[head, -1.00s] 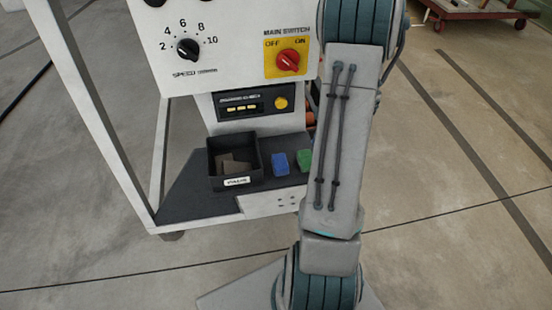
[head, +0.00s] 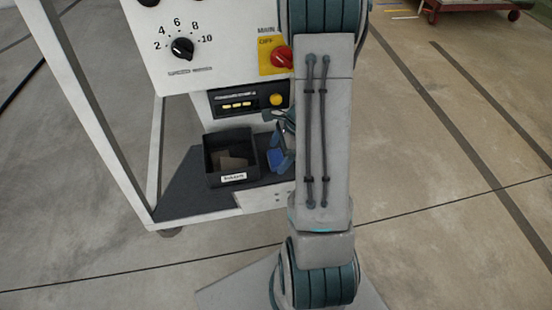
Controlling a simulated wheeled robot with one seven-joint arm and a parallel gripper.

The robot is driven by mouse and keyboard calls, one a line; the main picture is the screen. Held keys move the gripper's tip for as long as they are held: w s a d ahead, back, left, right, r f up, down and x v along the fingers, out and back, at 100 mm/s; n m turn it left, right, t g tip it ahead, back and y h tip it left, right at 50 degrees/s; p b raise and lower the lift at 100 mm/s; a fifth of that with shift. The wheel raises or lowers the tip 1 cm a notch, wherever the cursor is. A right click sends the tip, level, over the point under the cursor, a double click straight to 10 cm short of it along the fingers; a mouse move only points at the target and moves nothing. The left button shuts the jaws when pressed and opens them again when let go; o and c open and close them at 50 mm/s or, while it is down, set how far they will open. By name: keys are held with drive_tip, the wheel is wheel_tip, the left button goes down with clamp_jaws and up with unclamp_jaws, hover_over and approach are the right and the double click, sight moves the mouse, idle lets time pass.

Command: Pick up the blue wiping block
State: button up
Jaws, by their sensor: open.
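The blue wiping block (head: 274,158) is on the dark shelf under the control panel, just right of the black bin. My gripper (head: 281,149) shows in part beside my forearm, with its fingers open at the block. I cannot tell whether the fingers touch it or stand around it. Part of the block and most of the gripper are hidden by each other and by my arm.
The black bin (head: 211,172) with brown pieces stands close left of the block. The control panel (head: 205,38) with a red switch (head: 282,58) overhangs the shelf (head: 178,196). A white frame post (head: 95,125) is at left.

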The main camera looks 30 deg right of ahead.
drive_tip(key=shift+a+f, duration=0.15)
drive_tip(key=shift+f, duration=0.4)
drive_tip(key=c, duration=1.2)
drive_tip(key=shift+o, duration=0.2)
drive_tip(key=shift+r, duration=0.1)
